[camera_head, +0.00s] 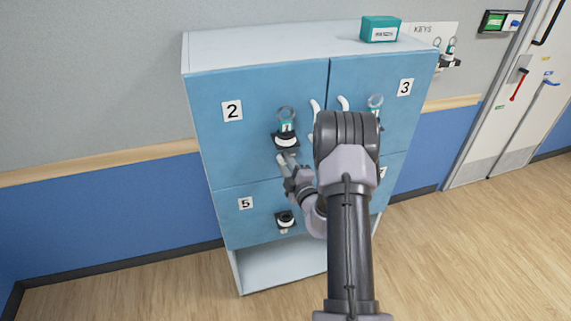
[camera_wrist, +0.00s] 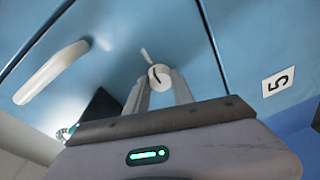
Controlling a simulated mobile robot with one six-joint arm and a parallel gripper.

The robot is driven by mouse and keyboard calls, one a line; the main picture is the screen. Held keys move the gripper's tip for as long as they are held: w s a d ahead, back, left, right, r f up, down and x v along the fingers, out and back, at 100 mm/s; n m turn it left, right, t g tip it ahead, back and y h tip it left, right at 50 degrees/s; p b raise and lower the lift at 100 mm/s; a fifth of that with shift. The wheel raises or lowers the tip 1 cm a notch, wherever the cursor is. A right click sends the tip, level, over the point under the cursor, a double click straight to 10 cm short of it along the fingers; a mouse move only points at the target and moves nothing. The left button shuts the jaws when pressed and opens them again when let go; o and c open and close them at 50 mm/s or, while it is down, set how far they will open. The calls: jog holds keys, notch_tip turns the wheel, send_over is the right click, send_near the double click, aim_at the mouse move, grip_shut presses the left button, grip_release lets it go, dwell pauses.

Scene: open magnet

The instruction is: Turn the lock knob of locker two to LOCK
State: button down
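Locker two is the blue upper left door (camera_head: 255,90) marked 2. A dark lock fitting (camera_head: 286,140) with a teal-tagged ring above it sits near its right side. My gripper (camera_head: 282,160) is at the door just below that fitting, largely beside my arm. In the wrist view my two fingers (camera_wrist: 160,84) reach to a small white round knob (camera_wrist: 158,76) with a dark slit, on the blue door. They stand apart on either side of it; whether they touch it is unclear. A white pointed mark (camera_wrist: 145,54) lies beside the knob. LOCK lettering is not readable.
Locker two's white handle (camera_wrist: 52,72) is left in the wrist view, with a black fitting (camera_wrist: 98,110) nearby. A teal box (camera_head: 380,30) stands on top. Clear floor (camera_head: 455,250) lies right.

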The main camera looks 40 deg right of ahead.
dwell(0.3)
jog(key=n+g+p, duration=0.1)
jog(key=n+p, duration=0.1)
jog(key=n, duration=1)
jog(key=shift+a+g+h, duration=0.1)
jog(key=shift+g+h, duration=0.2)
jog(key=shift+h, duration=0.1)
jog(key=n+b, duration=0.1)
jog(key=n, duration=0.3)
jog(key=shift+h, duration=0.4)
jog(key=shift+n, duration=0.4)
jog(key=c, duration=1.1)
grip_release()
